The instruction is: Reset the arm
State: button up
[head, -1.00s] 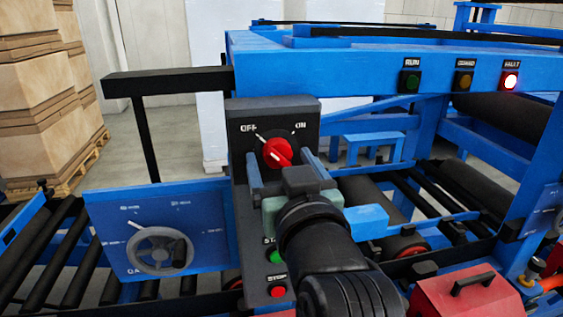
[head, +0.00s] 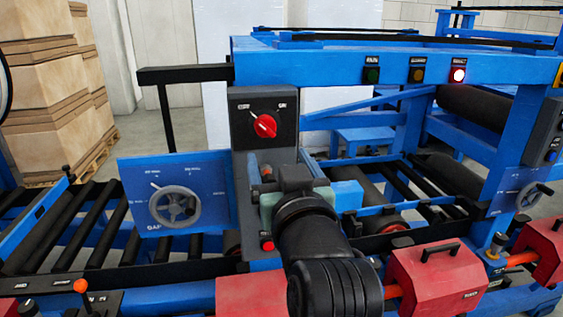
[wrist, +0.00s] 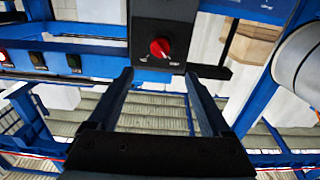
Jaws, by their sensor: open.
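The black switch box (head: 264,108) carries a red rotary knob (head: 264,126) between OFF and ON labels. Its pointer mark seems to lean toward the upper left, on the OFF side. My gripper (head: 282,160) is open and empty, below and in front of the knob, not touching it. In the wrist view, my gripper (wrist: 158,75) shows its two fingers apart, with the knob (wrist: 160,47) beyond the tips. The green start button is mostly hidden by my gripper; the red stop button (head: 267,246) shows below.
A blue frame (head: 330,62) crosses above, with its red fault lamp (head: 459,76) lit. A handwheel (head: 175,207) is on the left panel. Black rollers (head: 70,225) lie at the left. Red boxes (head: 437,275) stand at lower right.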

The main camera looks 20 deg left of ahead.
jog(key=shift+w+a+f, duration=0.1)
jog(key=shift+w+a, duration=0.1)
jog(key=shift+w, duration=0.05)
jog(key=s+d+r+m+t+h, duration=0.3)
jog(key=s+d+r+t+h, duration=0.2)
jog(key=d+r, duration=0.4)
jog(key=s+d+r+m+t+h, duration=0.4)
jog(key=s+d+r+t, duration=0.3)
jog(key=r, duration=0.7)
jog(key=shift+s+d+h, duration=0.5)
jog(key=shift+s+d, duration=0.5)
jog(key=shift+s, duration=0.15)
jog(key=shift+f, duration=0.1)
